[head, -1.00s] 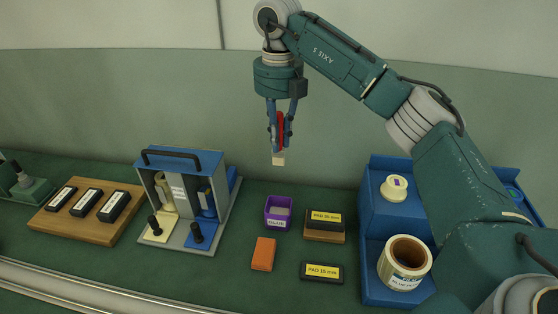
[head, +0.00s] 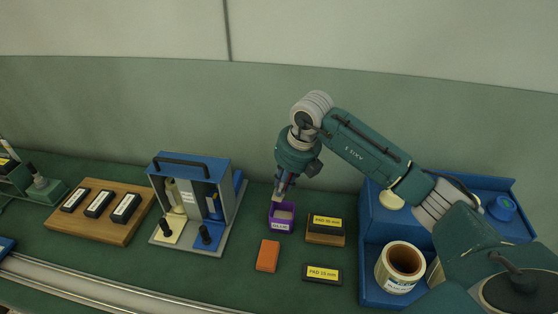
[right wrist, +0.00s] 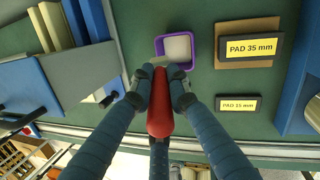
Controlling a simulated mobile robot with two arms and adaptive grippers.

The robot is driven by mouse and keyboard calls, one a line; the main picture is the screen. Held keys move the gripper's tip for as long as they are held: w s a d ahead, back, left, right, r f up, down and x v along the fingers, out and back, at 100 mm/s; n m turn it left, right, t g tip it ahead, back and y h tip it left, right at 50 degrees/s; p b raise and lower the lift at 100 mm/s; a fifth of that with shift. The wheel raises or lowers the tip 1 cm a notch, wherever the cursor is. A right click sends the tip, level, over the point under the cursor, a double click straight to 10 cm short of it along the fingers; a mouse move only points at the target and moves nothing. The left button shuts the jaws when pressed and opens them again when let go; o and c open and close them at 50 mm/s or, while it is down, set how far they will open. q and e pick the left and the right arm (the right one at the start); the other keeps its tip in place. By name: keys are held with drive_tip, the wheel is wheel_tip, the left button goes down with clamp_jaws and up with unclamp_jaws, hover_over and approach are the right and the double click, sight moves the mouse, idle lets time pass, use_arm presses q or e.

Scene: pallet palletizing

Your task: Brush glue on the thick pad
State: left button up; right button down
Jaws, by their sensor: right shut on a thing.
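My right gripper (head: 281,193) is shut on a brush and holds it over the purple glue pot (head: 282,216). In the right wrist view the brush's red handle (right wrist: 159,115) lies between the fingers, and its pale tip (right wrist: 158,62) overlaps the pot's near left edge. I cannot tell whether the tip touches the glue. The thick pad (head: 326,222), labelled PAD 35 mm, sits on a wooden block just right of the pot. The thinner pad (head: 322,273), labelled PAD 15 mm, lies nearer on the table. My left gripper is not in view.
An orange block (head: 268,256) lies in front of the pot. A blue-topped fixture (head: 190,162) stands to the left, beside a wooden board (head: 88,230) with several black pieces.

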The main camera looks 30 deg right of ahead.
drive_tip(key=shift+t, duration=0.3)
drive_tip(key=shift+s+d+f+b, duration=0.25)
drive_tip(key=shift+f+b, duration=0.25)
drive_tip(key=shift+f, duration=0.7)
drive_tip(key=shift+s+d+f+b, duration=0.25)
drive_tip(key=shift+f+b, duration=0.2)
drive_tip(key=shift+f, duration=0.8)
drive_tip(key=shift+s+d+f+b, duration=0.2)
drive_tip(key=shift+f+b, duration=0.3)
drive_tip(key=shift+f, duration=0.7)
drive_tip(key=shift+f+b, duration=0.55)
drive_tip(key=shift+f, duration=0.05)
drive_tip(key=shift+r, duration=0.15)
wheel_tip(320, 180, up, 7)
drive_tip(key=p, duration=0.4)
